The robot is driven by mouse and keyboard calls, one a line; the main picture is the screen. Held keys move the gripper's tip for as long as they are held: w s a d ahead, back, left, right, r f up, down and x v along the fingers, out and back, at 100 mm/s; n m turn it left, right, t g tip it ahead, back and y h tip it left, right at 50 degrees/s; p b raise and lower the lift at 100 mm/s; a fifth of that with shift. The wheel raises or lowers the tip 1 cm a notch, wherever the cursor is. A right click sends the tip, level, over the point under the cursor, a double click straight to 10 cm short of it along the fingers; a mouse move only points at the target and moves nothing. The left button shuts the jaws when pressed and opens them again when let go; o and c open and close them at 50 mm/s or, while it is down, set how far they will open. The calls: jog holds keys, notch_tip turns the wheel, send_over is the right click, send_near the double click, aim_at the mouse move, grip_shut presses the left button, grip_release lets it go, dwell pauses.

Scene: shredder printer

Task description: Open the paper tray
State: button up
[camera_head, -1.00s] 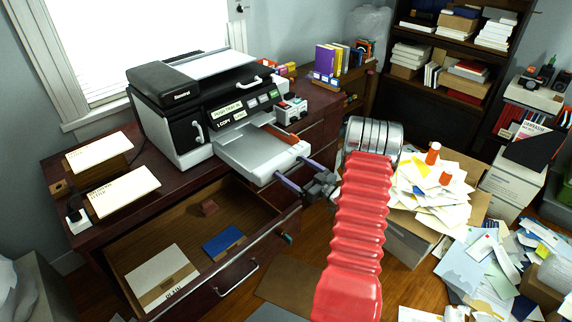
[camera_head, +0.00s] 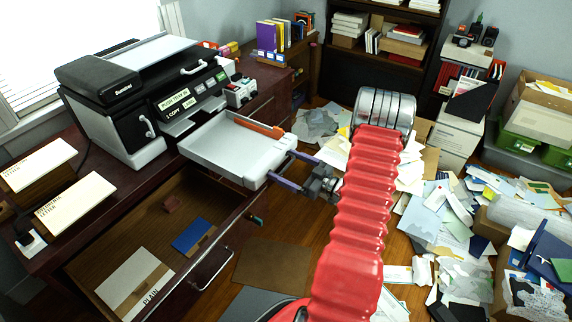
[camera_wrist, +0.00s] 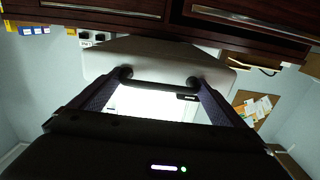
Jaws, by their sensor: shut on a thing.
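The printer (camera_head: 150,95) is a black and white machine on the dark red desk. Its pale grey paper tray (camera_head: 225,150) sticks far out of the front and looks empty from here. My gripper (camera_head: 281,170) is at the front end of the tray, its two purple fingers pointing at it. In the wrist view, the fingers (camera_wrist: 158,92) sit at the two ends of a dark bar handle (camera_wrist: 158,85) on the tray front. My gripper is shut on this handle. The exact contact is dark and partly hidden.
An open desk drawer (camera_head: 120,225) holding a PLAIN paper pack (camera_head: 135,280) and a blue pack (camera_head: 194,236) lies below the tray. Papers and boxes (camera_head: 450,215) litter the floor at right. Bare wooden floor (camera_head: 300,215) shows beneath my arm.

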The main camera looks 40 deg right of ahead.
jog(key=shift+s+a, duration=0.1)
jog(key=shift+s, duration=0.2)
jog(key=o, duration=1.2)
jog(key=shift+s+d, duration=0.15)
jog(key=shift+d, duration=0.05)
jog(key=v, duration=1.3)
jog(key=shift+s+f, duration=0.1)
jog(key=shift+s, duration=0.2)
